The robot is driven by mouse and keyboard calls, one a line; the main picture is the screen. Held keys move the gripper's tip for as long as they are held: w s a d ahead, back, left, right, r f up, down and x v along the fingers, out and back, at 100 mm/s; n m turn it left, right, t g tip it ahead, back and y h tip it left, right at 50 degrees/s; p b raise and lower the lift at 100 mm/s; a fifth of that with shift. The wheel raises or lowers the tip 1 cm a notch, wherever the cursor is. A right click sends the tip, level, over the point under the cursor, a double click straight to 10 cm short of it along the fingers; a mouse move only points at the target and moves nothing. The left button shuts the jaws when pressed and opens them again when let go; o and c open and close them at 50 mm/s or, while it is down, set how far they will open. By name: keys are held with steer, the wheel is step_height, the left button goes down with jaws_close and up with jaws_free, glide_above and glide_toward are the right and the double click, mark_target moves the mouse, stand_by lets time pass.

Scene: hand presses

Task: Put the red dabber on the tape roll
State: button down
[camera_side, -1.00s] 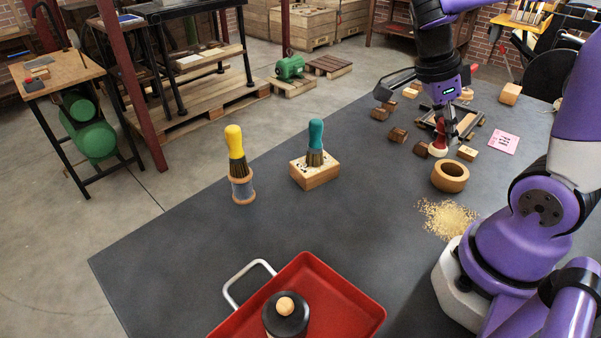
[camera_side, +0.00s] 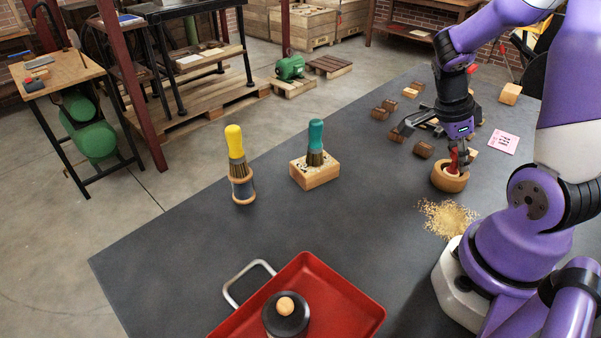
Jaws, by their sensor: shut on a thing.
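The tape roll (camera_side: 449,184) is a tan ring lying flat at the right of the dark table. The dabber's base shows over the roll's opening. I cannot tell whether it touches the roll or hangs just above it.
A pile of yellow grains (camera_side: 446,217) lies just in front of the roll. Small wooden blocks (camera_side: 424,149) and a pink note (camera_side: 503,142) are near. A yellow brush (camera_side: 236,150), a teal brush (camera_side: 316,137) in a block and a red tray (camera_side: 345,308) stand left.

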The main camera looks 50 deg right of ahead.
steer(key=c, duration=0.6)
jaws_free()
steer(key=shift+f, duration=0.1)
steer(key=shift+o, duration=0.2)
steer(key=v, duration=1.2)
steer(key=w+a+r+n+t+y, duration=0.1)
steer(key=a+n+t, duration=0.3)
steer(key=a+n, duration=0.4)
steer(key=w+a+r+n+t+y, duration=0.1)
steer(key=a+n+t, duration=0.4)
steer(key=n, duration=1.4)
steer(key=a+y, duration=0.1)
steer(key=a, duration=0.3)
steer(key=shift+w+a, duration=0.15)
steer(key=shift+w, duration=0.25)
